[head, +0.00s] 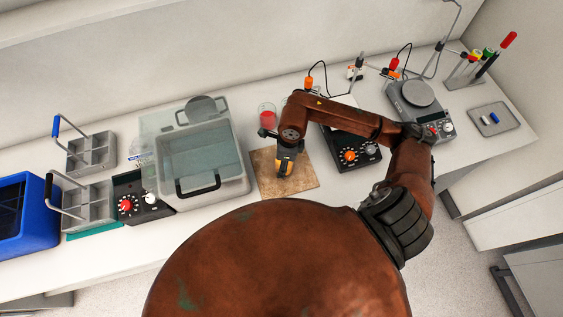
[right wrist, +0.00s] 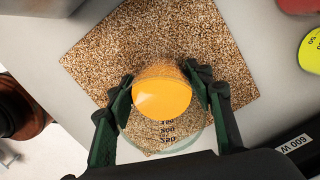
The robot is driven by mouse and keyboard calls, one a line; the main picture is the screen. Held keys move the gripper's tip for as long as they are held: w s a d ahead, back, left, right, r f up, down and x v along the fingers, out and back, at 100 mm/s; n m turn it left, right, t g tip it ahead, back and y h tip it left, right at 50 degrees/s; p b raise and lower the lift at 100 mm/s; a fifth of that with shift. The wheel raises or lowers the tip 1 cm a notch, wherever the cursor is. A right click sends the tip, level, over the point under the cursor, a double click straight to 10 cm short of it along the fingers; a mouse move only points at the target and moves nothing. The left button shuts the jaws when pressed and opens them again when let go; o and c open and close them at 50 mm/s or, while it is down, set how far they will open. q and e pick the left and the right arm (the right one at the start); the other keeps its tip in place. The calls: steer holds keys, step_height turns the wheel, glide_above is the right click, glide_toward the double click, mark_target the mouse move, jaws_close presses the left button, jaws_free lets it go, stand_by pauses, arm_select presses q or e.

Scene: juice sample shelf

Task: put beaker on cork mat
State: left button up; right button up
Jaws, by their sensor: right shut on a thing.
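The square cork mat (head: 305,182) lies on the bench right of the clear tub; it also fills much of the right wrist view (right wrist: 150,38). My right gripper (head: 284,165) is over the mat. In the right wrist view its two fingers (right wrist: 172,97) are closed on opposite sides of a glass beaker with orange liquid (right wrist: 162,93). The beaker looks upright and lies within the mat's outline. I cannot tell whether its base touches the mat. My left gripper is not in view.
A beaker of red liquid (head: 267,115) stands just behind the mat. A hotplate with an orange knob (head: 357,154) is to the right. A clear lidded tub (head: 238,172) is close on the left. A balance (head: 418,95) and grey tray (head: 493,119) are farther right.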

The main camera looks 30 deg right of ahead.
steer(key=shift+w, duration=0.1)
steer(key=shift+f, duration=0.2)
steer(key=o, duration=1.4)
steer(key=shift+c, duration=0.2)
steer(key=shift+r, duration=0.1)
step_height(320, 180, up, 12)
steer(key=d+b, duration=0.1)
steer(key=shift+s, duration=0.45)
steer(key=shift+d+r, duration=0.1)
